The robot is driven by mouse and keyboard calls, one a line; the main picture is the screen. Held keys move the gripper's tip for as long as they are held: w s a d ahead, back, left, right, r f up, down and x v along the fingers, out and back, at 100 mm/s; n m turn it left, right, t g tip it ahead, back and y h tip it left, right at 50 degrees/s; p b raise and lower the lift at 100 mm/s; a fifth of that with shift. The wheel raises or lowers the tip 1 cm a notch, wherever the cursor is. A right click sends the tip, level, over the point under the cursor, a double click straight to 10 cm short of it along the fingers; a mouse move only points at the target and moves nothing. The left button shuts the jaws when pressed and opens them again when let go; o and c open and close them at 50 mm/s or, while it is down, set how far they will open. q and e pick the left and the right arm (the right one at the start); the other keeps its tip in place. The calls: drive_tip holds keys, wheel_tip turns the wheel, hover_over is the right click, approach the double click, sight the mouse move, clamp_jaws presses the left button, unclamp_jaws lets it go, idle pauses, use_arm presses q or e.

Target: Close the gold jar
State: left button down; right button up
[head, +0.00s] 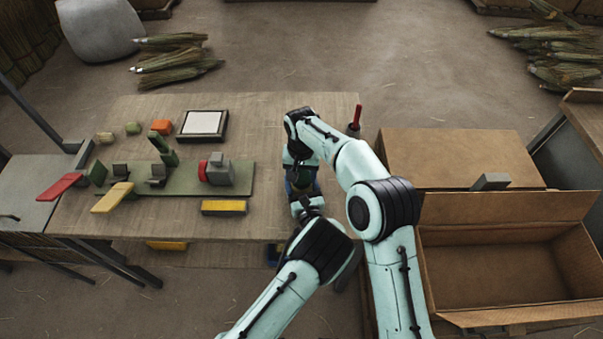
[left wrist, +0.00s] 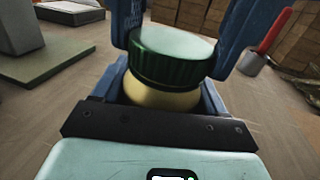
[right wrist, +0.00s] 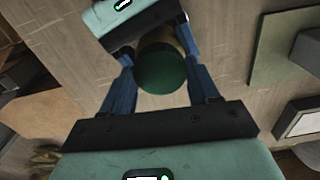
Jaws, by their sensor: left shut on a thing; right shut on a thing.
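The gold jar (left wrist: 160,97) stands upright between the blue fingers of my left gripper (left wrist: 158,104), which is shut on its body. A ribbed dark green lid (left wrist: 172,65) sits at the jar's mouth, with no visible gap, though I cannot tell whether it is screwed tight. My right gripper (right wrist: 160,72) is shut on the lid from above, with one blue finger on each side. The green lid top also shows in the right wrist view (right wrist: 162,69). In the head view my arms mostly hide the jar, which is above the right part of the table.
The wooden table (head: 260,125) carries a green fixture board (head: 240,178), a yellow block (head: 223,208) and a framed white pad (head: 203,123) to the left. A red-handled tool in a small cup (head: 354,129) stands at the right edge. An open cardboard box (head: 500,265) is at right.

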drive_tip(key=o, duration=1.2)
drive_tip(key=shift+o, duration=0.2)
wheel_tip(320, 180, up, 12)
use_arm(q)
unclamp_jaws()
